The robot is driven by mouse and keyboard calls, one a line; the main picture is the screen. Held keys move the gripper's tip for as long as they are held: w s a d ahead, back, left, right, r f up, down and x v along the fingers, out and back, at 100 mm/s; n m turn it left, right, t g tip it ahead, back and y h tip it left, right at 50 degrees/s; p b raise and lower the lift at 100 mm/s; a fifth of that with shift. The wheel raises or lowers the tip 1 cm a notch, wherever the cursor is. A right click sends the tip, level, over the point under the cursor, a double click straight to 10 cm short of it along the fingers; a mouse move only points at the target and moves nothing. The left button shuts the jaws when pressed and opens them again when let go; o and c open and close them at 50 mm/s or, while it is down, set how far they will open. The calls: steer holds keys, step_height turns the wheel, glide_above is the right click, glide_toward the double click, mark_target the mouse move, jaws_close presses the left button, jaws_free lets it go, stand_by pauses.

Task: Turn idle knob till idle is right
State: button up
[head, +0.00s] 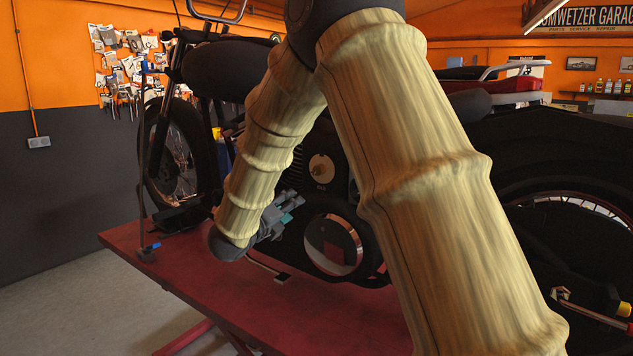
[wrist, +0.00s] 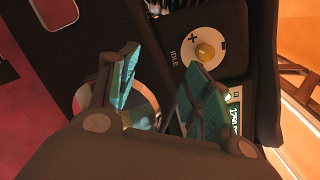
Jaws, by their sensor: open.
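The idle knob (wrist: 207,52) is a small yellowish knob on a round pale plate, with plus and minus marks and the word IDLE beside it. In the head view the plate with the knob (head: 321,169) shows on the motorcycle's dark side. My gripper (wrist: 163,66) is open and empty, its teal-padded fingers apart. In the wrist view its right fingertip lies just below the plate and the knob is outside the fingers. In the head view my gripper (head: 290,208) is lower left of the knob. A small lit display (wrist: 235,108) shows digits, partly hidden by the right finger.
The motorcycle stands on a red lift table (head: 180,262). A round shiny engine cover (head: 333,246) is below the knob. A front wheel clamp post (head: 142,190) stands at the left. Grey floor is clear at the lower left.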

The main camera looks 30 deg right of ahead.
mark_target(317, 172)
step_height(317, 172, up, 7)
steer(key=s+d+m+g+h, duration=0.1)
steer(key=m+g, duration=0.1)
steer(key=m, duration=0.3)
steer(key=p+x, duration=0.1)
steer(key=x, duration=0.4)
steer(key=p+x, duration=0.2)
steer(key=x, duration=0.3)
steer(key=shift+d+r+p, duration=0.25)
steer(key=shift+d+p, duration=0.05)
steer(key=shift+d, duration=0.15)
steer(key=c, duration=1)
